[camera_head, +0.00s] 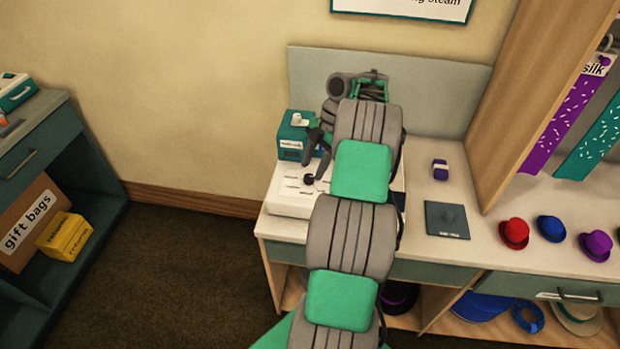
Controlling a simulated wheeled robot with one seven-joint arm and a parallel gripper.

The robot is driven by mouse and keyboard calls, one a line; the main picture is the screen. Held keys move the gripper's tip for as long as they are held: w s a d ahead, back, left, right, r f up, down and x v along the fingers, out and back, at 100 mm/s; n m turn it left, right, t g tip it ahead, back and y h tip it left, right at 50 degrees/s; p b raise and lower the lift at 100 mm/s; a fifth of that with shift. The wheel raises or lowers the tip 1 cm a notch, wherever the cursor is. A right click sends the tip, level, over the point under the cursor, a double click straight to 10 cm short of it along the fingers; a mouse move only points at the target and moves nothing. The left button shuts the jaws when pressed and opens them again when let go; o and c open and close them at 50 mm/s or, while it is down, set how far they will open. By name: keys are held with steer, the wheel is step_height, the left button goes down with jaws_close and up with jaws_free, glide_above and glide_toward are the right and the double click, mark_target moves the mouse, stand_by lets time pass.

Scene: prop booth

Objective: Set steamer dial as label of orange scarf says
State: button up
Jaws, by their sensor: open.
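A white box-shaped unit (286,200) stands on the counter, partly hidden behind my arm. On its top are small markings and a dark round knob (308,179), which looks like the steamer dial; its setting is too small to read. My gripper (313,169) is open, its dark fingers pointing down just above the knob; I cannot tell whether they touch it. No orange scarf shows. A purple scarf (557,123) with a tag reading "silk" and a teal scarf (598,140) hang at the right.
A teal labelled box (291,148) stands behind the white unit. A small purple item (440,170) and a dark plate (446,220) lie to the right. Open floor (185,265) lies left.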

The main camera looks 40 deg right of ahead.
mark_target(309, 177)
steer(key=shift+x, duration=1.45)
steer(key=shift+c, duration=0.4)
jaws_close()
steer(key=shift+a, duration=0.1)
